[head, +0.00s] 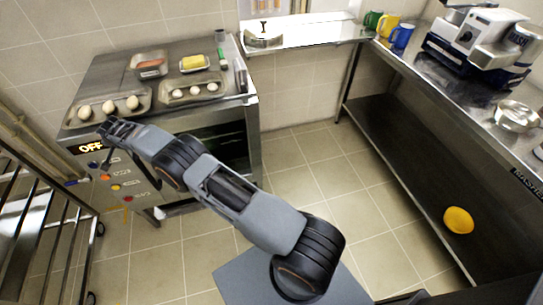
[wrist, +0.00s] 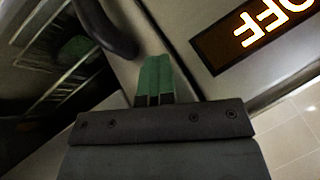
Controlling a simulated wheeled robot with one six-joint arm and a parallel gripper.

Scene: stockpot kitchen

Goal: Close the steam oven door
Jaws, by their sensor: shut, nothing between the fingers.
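The steam oven (head: 138,170) stands at the left in the head view, with a lit OFF display (head: 91,147) and coloured buttons on its front. The display also shows at the upper right in the wrist view (wrist: 262,30). The dark oven window (head: 236,145) is partly hidden behind my arm. In the wrist view, a dark curved handle (wrist: 103,25) and dark glass lie left of the fingertips. My gripper (head: 106,127) is at the oven's front near the display, with its green fingertips (wrist: 155,78) together and empty. I cannot tell how far the door stands open.
Egg trays (head: 112,106) and food trays (head: 150,65) sit on the oven top. A metal rack (head: 35,235) stands at the left. A steel table (head: 440,95) with cups and a machine runs along the right. The tiled floor between is clear.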

